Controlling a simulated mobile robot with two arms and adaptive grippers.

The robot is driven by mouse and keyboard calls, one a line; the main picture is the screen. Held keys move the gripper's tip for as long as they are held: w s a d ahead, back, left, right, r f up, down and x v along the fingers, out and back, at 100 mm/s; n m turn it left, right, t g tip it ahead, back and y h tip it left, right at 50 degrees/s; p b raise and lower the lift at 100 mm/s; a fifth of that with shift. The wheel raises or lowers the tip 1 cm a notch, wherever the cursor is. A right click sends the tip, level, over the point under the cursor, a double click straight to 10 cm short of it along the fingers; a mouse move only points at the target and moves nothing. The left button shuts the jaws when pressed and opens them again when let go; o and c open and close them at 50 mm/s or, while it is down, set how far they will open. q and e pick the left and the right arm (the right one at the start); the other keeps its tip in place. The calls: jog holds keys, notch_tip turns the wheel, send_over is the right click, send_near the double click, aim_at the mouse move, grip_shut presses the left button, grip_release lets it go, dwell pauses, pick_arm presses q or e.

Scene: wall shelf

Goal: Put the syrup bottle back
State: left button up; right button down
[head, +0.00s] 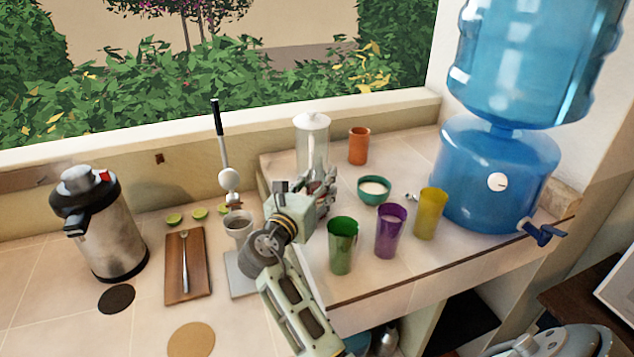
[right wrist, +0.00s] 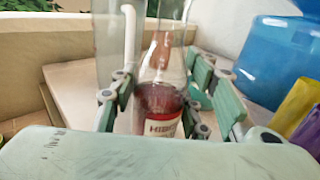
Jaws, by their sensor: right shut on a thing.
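The syrup bottle (right wrist: 160,105) is clear glass with dark red liquid in its lower part and a pale label. In the right wrist view it stands between the fingers of my right gripper (right wrist: 160,84), which is shut on it. In the head view my right gripper (head: 316,190) is at the left part of the raised counter, just in front of the clear dispenser with a white lid (head: 312,142). There the gripper hides most of the bottle, and I cannot tell whether its base touches the counter. My left gripper is not in view.
Green (head: 343,246), purple (head: 389,232) and yellow (head: 430,214) cups stand right of my gripper. A green bowl (head: 374,190), an orange cup (head: 358,146) and a blue water dispenser (head: 495,180) are behind them. A juice press (head: 238,225) stands to the left.

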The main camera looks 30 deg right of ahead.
dwell(0.3)
jog(key=c, duration=1)
grip_release()
jog(key=shift+f, duration=0.2)
